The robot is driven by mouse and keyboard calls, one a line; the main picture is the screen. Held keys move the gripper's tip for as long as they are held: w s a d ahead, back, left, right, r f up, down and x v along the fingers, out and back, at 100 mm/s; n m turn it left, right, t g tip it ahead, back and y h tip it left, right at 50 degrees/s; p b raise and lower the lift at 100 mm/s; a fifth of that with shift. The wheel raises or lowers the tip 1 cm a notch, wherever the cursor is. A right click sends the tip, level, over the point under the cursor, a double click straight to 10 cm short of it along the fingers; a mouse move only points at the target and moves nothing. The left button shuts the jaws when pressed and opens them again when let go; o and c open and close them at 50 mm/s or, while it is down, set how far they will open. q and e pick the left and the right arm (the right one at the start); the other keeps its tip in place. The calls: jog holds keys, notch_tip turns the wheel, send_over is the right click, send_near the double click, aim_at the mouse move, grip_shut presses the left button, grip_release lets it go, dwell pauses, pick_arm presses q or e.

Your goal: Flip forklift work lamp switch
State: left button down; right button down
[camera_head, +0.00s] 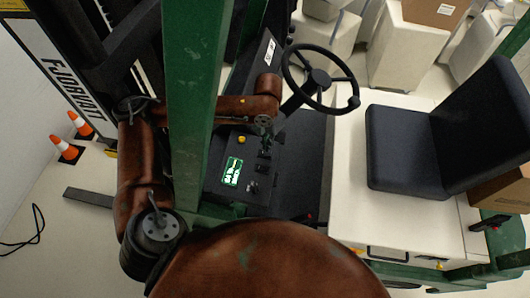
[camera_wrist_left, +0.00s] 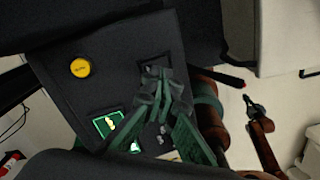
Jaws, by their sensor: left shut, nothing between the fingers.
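The forklift's black control panel (camera_head: 228,196) carries a yellow button (camera_head: 241,139), a lit green label (camera_head: 232,171) and several small dark switches (camera_head: 252,188). Which one is the work lamp switch cannot be read. My left gripper (camera_head: 266,146) reaches past the green post to the panel's upper right part. In the left wrist view, its green fingers (camera_wrist_left: 158,80) are shut and empty, with the tips at a dark switch (camera_wrist_left: 153,63) that they partly hide. Contact and the switch's position cannot be told. My right gripper (camera_wrist_left: 250,104) shows small at the right there, its fingers unclear.
The green post (camera_head: 190,120) stands in front of my left arm. The steering wheel (camera_head: 320,78) is above and right of the panel, and the black seat (camera_head: 405,150) is further right. Orange cones (camera_head: 66,148) stand on the floor at left.

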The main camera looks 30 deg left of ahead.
aim_at(267, 154)
pick_arm(q)
jog(key=shift+f+b, duration=0.5)
jog(key=shift+f, duration=1.2)
dwell(0.8)
notch_tip(267, 154, up, 5)
jog(key=p, duration=0.6)
jog(key=shift+r+p, duration=0.7)
jog(key=shift+r, duration=0.3)
